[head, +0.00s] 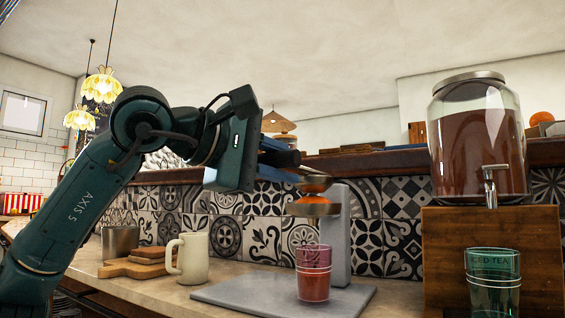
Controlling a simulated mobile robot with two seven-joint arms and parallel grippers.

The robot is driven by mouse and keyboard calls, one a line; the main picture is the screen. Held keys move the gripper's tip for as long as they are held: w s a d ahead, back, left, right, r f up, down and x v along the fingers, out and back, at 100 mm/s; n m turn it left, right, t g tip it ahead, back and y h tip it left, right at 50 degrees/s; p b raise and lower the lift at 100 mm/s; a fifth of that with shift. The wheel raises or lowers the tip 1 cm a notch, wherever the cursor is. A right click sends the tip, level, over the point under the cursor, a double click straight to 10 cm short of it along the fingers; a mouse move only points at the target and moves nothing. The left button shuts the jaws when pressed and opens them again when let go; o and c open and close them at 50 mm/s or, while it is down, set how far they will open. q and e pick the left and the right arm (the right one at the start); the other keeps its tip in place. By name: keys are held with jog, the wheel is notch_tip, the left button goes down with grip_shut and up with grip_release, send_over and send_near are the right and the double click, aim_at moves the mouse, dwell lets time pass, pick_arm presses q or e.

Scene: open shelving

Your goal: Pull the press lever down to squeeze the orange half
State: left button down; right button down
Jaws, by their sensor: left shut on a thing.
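The citrus press has a grey upright column (340,230) on a flat grey base (215,295). An orange half (316,187) sits in the press's metal bowl (312,207), with a metal press part close above it. My left gripper (285,153) is beside the top of the press, shut on the dark end of the press lever (290,157); the fingers hide part of the lever. My right gripper is not in view.
A drink dispenser (478,140) on a wooden stand (438,260) and a green glass (492,280) are at right.

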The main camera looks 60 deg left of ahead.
pick_arm(q)
jog(key=shift+f, duration=0.15)
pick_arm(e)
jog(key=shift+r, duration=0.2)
pick_arm(q)
jog(key=c, duration=1.3)
grip_release()
jog(key=shift+o, duration=0.2)
jog(key=shift+s, duration=0.35)
jog(key=s+d+r+p, duration=0.1)
jog(key=s+r+p, duration=0.1)
jog(key=s, duration=1)
jog(key=shift+d+r, duration=0.15)
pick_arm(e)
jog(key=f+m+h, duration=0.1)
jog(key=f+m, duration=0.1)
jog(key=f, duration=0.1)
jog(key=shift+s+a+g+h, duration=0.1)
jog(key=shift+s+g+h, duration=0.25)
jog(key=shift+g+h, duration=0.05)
